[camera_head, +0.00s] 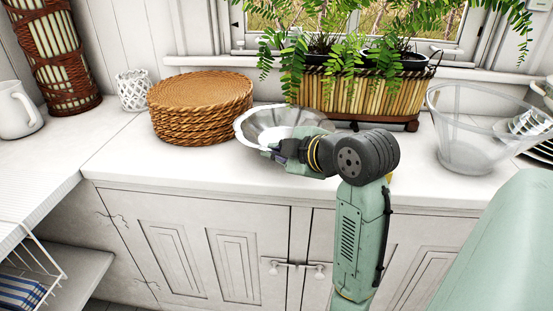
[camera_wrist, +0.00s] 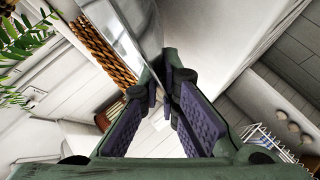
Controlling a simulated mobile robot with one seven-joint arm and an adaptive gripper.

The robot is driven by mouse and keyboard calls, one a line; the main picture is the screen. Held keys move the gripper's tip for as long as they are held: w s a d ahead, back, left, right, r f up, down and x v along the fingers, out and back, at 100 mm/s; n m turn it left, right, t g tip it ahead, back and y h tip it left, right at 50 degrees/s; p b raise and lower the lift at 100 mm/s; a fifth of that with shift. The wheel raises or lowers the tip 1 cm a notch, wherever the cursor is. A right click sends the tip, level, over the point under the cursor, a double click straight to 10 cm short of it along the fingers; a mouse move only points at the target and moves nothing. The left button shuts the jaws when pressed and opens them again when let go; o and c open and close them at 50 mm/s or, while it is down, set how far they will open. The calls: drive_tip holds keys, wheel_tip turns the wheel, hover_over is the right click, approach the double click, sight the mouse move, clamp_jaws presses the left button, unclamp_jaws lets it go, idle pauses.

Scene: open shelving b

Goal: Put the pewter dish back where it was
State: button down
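The pewter dish (camera_head: 262,120), a wide shiny metal bowl with a scalloped rim, is at the counter's middle, between the woven mats and the planter. My gripper (camera_head: 272,152) is at its near rim, low over the counter's front part. In the wrist view the dish (camera_wrist: 118,28) fills the upper middle, and its edge runs down between the purple-padded fingers (camera_wrist: 165,88), which are close together on it. The arm hides part of the dish's near right side. I cannot tell whether its base touches the counter.
A stack of round woven mats (camera_head: 200,105) stands left of the dish. A planter with ferns (camera_head: 365,98) is behind it to the right. A clear glass bowl (camera_head: 470,140) stands further right. A white lattice cup (camera_head: 133,91) and white jug (camera_head: 18,110) are left. Bare counter (camera_head: 135,160) lies front left.

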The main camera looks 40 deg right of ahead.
drive_tip(key=shift+f, duration=1.25)
drive_tip(key=shift+f, duration=0.1)
drive_tip(key=c, duration=2.1)
unclamp_jaws()
drive_tip(key=shift+s+r, duration=0.1)
drive_tip(key=shift+r, duration=0.1)
drive_tip(key=v, duration=1.1)
drive_tip(key=shift+s+a+r+b, duration=0.1)
drive_tip(key=shift+s+r+b, duration=0.05)
drive_tip(key=shift+s+b, duration=0.25)
drive_tip(key=shift+w, duration=0.1)
